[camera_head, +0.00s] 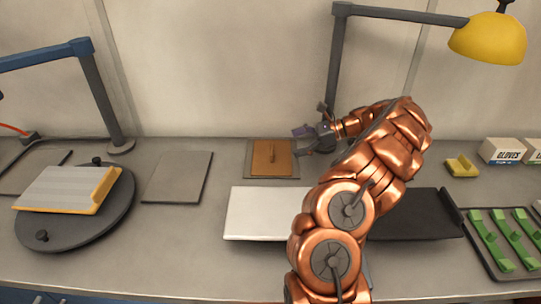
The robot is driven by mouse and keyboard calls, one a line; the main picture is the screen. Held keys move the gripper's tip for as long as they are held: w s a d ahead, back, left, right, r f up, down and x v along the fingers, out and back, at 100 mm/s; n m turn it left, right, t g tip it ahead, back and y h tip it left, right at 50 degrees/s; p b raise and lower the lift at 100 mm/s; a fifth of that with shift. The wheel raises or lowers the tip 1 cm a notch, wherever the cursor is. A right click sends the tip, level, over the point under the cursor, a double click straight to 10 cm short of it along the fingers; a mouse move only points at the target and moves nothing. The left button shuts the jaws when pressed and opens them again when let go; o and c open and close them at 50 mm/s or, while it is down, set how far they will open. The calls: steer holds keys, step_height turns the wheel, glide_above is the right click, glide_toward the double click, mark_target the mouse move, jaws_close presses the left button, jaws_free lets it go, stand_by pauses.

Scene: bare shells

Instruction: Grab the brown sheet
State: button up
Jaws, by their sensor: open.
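The brown sheet (265,163) lies flat on a thin grey plate (251,175) toward the back middle of the counter. A small brown upright piece shows on the sheet. My gripper (300,142) is just to the right of the sheet, its fingers pointing left toward it. It is open. A small purple-grey patch shows at the fingertips; I cannot tell what it is. My copper arm reaches up from the bottom and hides part of the counter's middle.
A white board (255,213) and a dark tray (420,216) lie in front. A round dark stand (75,235) with a white-and-yellow tray is left. A grey plate (178,177), yellow lamp (490,38), glove box (501,150) and green pieces (490,240) also show.

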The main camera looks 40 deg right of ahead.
mark_target(272, 149)
steer(key=shift+p+x, duration=0.3)
steer(key=shift+x, duration=1.3)
steer(key=shift+w+a, duration=0.2)
steer(key=shift+a, duration=0.5)
steer(key=p+x, duration=0.1)
steer(key=x, duration=0.2)
steer(key=shift+s+a+r, duration=0.1)
steer(key=shift+a+r, duration=0.05)
steer(key=shift+r, duration=0.05)
steer(key=shift+w+a+f, duration=0.2)
steer(key=shift+w, duration=0.05)
steer(key=shift+c, duration=0.3)
steer(key=c, duration=0.9)
steer(key=shift+c, duration=0.3)
steer(key=shift+s+r, duration=0.1)
